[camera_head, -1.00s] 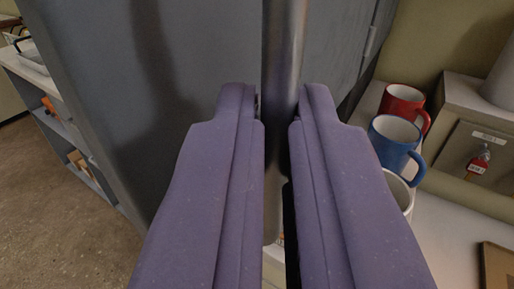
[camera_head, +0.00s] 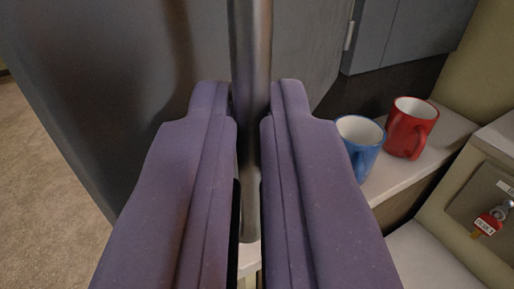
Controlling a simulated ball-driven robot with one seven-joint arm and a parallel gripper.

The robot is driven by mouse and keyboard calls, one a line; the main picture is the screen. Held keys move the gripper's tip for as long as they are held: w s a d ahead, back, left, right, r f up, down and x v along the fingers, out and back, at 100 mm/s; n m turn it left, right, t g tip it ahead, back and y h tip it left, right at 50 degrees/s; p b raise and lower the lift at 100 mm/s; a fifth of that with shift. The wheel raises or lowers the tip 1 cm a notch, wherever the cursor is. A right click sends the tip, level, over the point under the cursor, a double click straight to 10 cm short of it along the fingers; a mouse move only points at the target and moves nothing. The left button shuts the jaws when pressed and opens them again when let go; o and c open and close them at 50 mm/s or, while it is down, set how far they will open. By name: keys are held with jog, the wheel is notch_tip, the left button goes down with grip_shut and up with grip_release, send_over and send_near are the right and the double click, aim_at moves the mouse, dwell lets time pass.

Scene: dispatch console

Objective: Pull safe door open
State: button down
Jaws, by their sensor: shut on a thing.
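The safe door (camera_head: 100,90) is a large dark grey panel filling the upper left and middle of the view. A vertical round metal bar handle (camera_head: 250,45) stands in front of it. My gripper (camera_head: 249,100) has its two purple fingers on either side of the bar, shut on it. The lower part of the bar runs down between the fingers and is partly hidden. Grey safe body panels with a hinge (camera_head: 400,35) show at the upper right, at an angle to the door.
A blue mug (camera_head: 360,143) and a red mug (camera_head: 411,127) stand on a pale shelf right of my gripper. A beige unit with a red-tagged key (camera_head: 488,222) is at the far right. Open brown floor (camera_head: 35,200) lies to the left.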

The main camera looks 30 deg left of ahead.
jog(key=shift+w+r, duration=0.15)
jog(key=shift+r, duration=0.15)
jog(key=c, duration=1.5)
grip_release()
jog(key=o, duration=0.3)
jog(key=shift+w+a+f, duration=0.1)
jog(key=shift+w+f, duration=0.15)
jog(key=shift+w, duration=0.1)
jog(key=shift+s, duration=0.2)
jog(key=p+v, duration=0.2)
jog(key=v, duration=0.5)
jog(key=shift+s+d, duration=0.25)
jog(key=shift+r, duration=0.1)
